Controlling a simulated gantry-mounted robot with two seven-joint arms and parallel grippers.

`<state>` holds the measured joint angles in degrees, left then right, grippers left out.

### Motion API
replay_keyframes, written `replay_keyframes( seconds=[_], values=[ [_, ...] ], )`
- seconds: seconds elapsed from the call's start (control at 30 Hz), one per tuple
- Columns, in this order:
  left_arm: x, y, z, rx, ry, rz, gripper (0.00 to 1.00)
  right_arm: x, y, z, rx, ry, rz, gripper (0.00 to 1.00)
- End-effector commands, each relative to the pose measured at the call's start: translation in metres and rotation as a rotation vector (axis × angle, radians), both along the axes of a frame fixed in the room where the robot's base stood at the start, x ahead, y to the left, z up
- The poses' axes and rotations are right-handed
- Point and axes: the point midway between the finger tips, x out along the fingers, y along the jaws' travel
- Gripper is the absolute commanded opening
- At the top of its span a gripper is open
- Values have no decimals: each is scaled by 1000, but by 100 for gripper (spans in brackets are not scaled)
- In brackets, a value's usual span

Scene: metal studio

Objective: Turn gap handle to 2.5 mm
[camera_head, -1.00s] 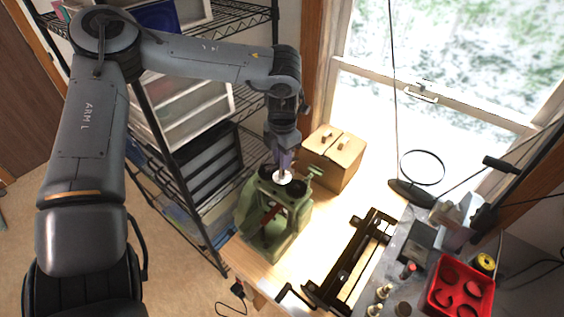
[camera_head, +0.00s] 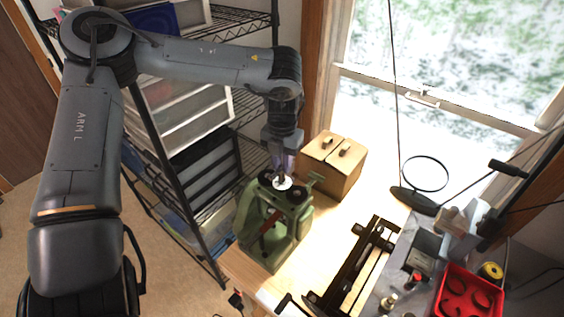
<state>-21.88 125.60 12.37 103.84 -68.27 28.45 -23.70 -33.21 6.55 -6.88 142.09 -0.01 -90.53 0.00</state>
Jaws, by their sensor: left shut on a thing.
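A green machine (camera_head: 246,220) stands on the wooden bench in the middle of the view, with dark round parts and a white disc (camera_head: 283,183) on its top. My left gripper (camera_head: 281,176) points straight down onto the top of this machine at the white disc. It is shut on a small part there, which I take to be the gap handle; the fingers mostly hide it. Any scale or millimetre marking is too small to read. My right gripper is not in view.
A wooden box (camera_head: 335,165) stands close behind the machine. A black metal frame (camera_head: 350,265) lies to its right, beside a grey table with a red tray (camera_head: 464,296). A wire shelf (camera_head: 205,190) stands close on the left.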

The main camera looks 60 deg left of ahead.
Motion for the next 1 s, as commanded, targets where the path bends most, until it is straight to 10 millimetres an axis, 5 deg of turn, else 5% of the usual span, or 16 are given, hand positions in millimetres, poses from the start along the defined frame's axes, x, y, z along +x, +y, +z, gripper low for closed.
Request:
replay_keyframes(
  seconds=[0.23,0.27,0.57,1.0],
  values=[
    [0,0,0,1,-1,0,0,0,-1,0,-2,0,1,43],
    [0,0,0,1,-1,0,22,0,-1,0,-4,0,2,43],
    [0,0,0,1,-1,0,68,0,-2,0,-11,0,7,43],
    [1,0,7,2,-2,-1,71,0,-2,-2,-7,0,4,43]
  ],
)
